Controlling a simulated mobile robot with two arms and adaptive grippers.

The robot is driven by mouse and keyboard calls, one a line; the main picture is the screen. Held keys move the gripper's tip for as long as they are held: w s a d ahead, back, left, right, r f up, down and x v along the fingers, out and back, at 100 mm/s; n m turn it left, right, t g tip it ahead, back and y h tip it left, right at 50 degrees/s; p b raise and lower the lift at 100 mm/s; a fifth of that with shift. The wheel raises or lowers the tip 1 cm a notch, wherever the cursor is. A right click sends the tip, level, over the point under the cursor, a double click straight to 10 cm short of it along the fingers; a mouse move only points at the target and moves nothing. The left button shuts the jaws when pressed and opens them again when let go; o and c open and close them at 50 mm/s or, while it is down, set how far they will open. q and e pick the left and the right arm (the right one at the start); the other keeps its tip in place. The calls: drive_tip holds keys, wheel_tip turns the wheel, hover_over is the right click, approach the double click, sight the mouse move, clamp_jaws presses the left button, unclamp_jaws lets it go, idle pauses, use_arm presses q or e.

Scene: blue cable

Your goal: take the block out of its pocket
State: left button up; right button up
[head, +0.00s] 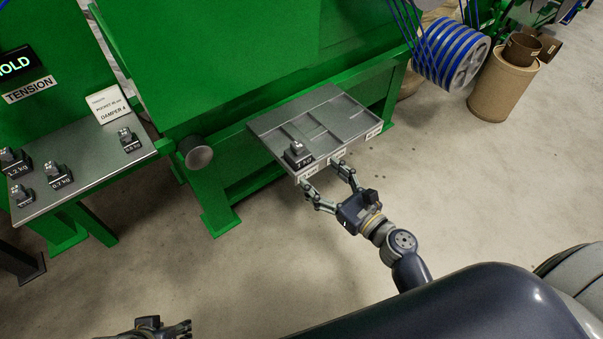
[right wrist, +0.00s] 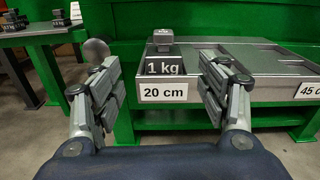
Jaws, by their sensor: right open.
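The block is a dark weight marked 1 kg (head: 297,154) with a grey knob on top. It sits in the front-left pocket of a grey metal tray (head: 350,104) on the green machine. In the right wrist view the block (right wrist: 165,62) stands behind a label reading 20 cm. My right gripper (head: 326,178) is open and empty just in front of the tray's front edge; in the right wrist view its fingers (right wrist: 163,75) are spread to either side of the block, nearer the camera. My left gripper (head: 180,328) shows only partly at the bottom edge.
A side table (head: 85,175) at the left holds several other weights and a sign reading DAMPER 4. A round dark knob (head: 196,152) sticks out left of the tray. A blue cable spool (head: 455,55) and a brown bin (head: 503,88) are at the right. The tray's other pockets look empty.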

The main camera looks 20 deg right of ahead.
sight(302, 151)
drive_tip(key=shift+m, duration=0.4)
drive_tip(key=x, duration=0.3)
drive_tip(key=r+x, duration=0.1)
drive_tip(key=x, duration=0.6)
drive_tip(key=shift+w+d+r, duration=0.15)
drive_tip(key=shift+w+r, duration=0.05)
drive_tip(key=shift+w, duration=0.15)
clamp_jaws()
drive_tip(key=shift+r, duration=0.15)
